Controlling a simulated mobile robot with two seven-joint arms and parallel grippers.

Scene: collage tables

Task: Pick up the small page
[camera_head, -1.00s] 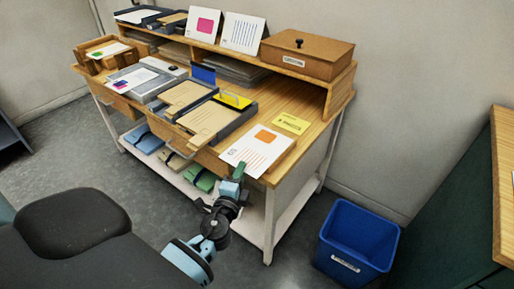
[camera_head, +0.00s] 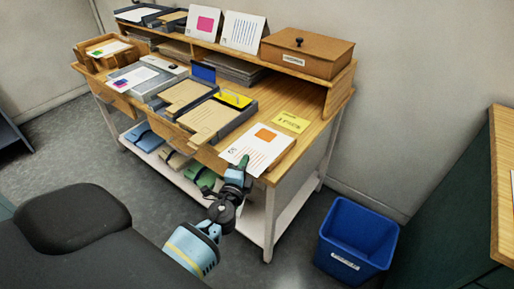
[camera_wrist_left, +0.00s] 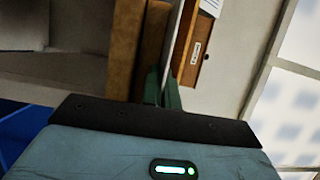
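A white page with an orange square and lines of print (camera_head: 262,142) lies at the near right corner of the wooden table (camera_head: 285,160). My left gripper (camera_head: 243,164) is at the page's near left edge, with its green fingertips against or around that edge. In the left wrist view, the fingers (camera_wrist_left: 163,88) are close together, with a thin pale edge, seen side-on, running up from between them. I cannot tell whether they are closed on it. My right gripper is out of view.
A yellow card (camera_head: 291,122) lies behind the page. Trays with brown folders (camera_head: 208,118) stand to its left. A wooden box (camera_head: 306,52) sits on the upper shelf. A blue bin (camera_head: 357,240) stands on the floor at right.

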